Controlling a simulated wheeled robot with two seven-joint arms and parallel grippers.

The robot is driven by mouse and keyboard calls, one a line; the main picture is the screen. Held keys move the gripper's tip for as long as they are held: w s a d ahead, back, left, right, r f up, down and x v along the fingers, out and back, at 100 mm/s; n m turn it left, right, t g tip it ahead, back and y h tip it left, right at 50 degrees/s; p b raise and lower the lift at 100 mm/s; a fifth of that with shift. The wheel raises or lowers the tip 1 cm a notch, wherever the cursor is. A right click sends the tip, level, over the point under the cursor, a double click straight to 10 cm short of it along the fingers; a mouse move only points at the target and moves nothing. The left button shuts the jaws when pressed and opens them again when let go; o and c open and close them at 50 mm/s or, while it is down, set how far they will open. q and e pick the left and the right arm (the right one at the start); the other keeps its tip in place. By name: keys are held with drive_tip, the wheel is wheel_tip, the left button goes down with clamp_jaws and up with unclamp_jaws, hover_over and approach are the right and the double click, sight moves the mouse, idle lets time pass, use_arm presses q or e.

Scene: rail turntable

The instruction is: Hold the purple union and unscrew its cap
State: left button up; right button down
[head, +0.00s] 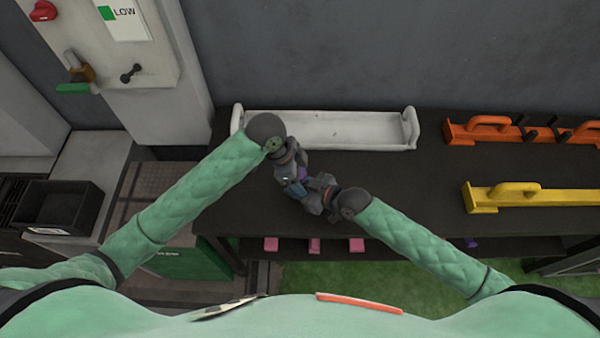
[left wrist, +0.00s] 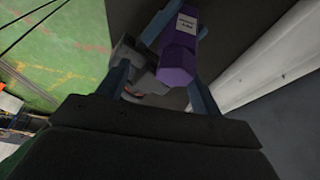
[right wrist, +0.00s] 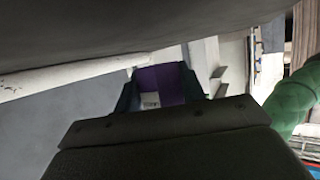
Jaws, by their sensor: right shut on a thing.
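The purple union (head: 302,173) is held above the dark table, mostly hidden by my grippers in the head view. In the left wrist view the union (left wrist: 178,62) shows a faceted purple end and a white label. My right gripper (head: 318,188) is shut on the union; in the right wrist view purple (right wrist: 163,84) fills the space between its fingers. My left gripper (head: 294,178) is open, its fingers spread on either side of the purple faceted end with a gap on one side. I cannot tell where the cap meets the body.
A white tray (head: 330,145) stands behind my grippers on the dark table (head: 420,180). An orange rail (head: 465,131) and a yellow rail (head: 520,196) lie at the right. Pink blocks (head: 314,245) sit on a lower shelf. A black bin (head: 62,207) is at the left.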

use_arm(q)
drive_tip(key=shift+w, duration=0.1)
idle(0.3)
drive_tip(key=shift+w+f, duration=0.3)
drive_tip(key=shift+f, duration=0.45)
drive_tip(key=shift+w+f, duration=0.25)
drive_tip(key=shift+f, duration=0.5)
drive_tip(key=shift+a+f, duration=0.2)
drive_tip(key=shift+f, duration=0.5)
drive_tip(key=shift+c, duration=0.5)
drive_tip(key=shift+s, duration=0.1)
drive_tip(key=c, duration=0.5)
drive_tip(key=o, duration=0.8)
drive_tip(key=shift+f, duration=0.15)
drive_tip(key=shift+c, duration=0.2)
drive_tip(key=shift+w+d+r, duration=0.1)
drive_tip(key=shift+r, duration=1.65)
drive_tip(key=shift+w+d+r, duration=0.1)
drive_tip(key=shift+r, duration=1.6)
